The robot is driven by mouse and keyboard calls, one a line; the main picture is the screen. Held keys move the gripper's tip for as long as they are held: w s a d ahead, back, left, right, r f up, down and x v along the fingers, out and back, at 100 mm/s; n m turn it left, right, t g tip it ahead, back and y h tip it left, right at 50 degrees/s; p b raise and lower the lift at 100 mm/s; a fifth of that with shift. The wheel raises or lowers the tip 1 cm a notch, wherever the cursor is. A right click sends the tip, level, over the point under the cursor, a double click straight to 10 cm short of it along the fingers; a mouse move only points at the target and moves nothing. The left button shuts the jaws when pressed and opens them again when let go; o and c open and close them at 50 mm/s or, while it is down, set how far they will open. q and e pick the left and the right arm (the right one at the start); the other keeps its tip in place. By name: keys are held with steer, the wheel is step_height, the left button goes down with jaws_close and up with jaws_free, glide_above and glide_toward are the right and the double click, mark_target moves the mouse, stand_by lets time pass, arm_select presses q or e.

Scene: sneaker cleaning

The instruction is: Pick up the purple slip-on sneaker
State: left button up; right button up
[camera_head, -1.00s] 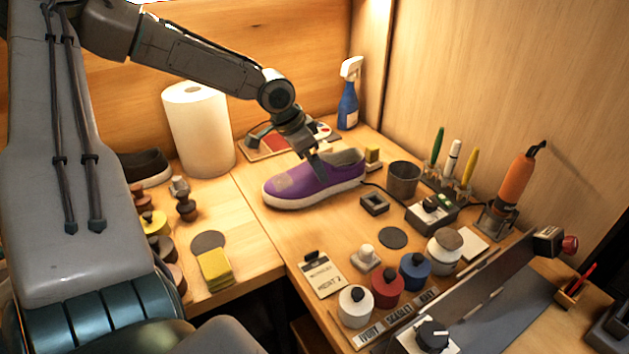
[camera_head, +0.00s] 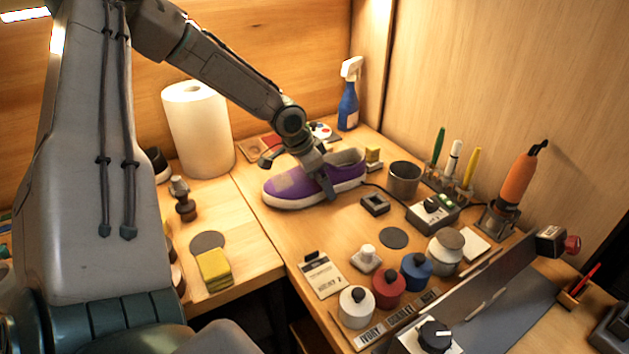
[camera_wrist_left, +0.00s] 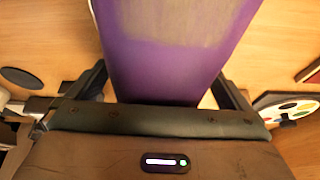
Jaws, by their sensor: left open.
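The purple slip-on sneaker (camera_head: 300,187) sits upright on the wooden table, with a white sole and a dull greyish patch on its toe. My left gripper (camera_head: 329,188) is down at the sneaker's middle, with one finger seen against its near side. In the left wrist view the open fingers (camera_wrist_left: 165,88) stand on either side of the purple upper (camera_wrist_left: 170,65), with a small gap showing at the right finger. The far finger is hidden in the head view. My right gripper is not in view.
A paper towel roll (camera_head: 198,130) stands left of the sneaker and a blue spray bottle (camera_head: 348,95) behind it. A dark cup (camera_head: 404,179) and a small dark square holder (camera_head: 375,204) are to its right. Paint jars (camera_head: 388,288) stand in front. The table just before the sneaker is clear.

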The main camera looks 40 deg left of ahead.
arm_select(q)
steer(key=c, duration=1.1)
steer(key=shift+o, duration=0.2)
steer(key=shift+r, duration=0.15)
step_height(320, 180, up, 10)
steer(key=shift+f+p, duration=0.2)
steer(key=shift+p, duration=0.35)
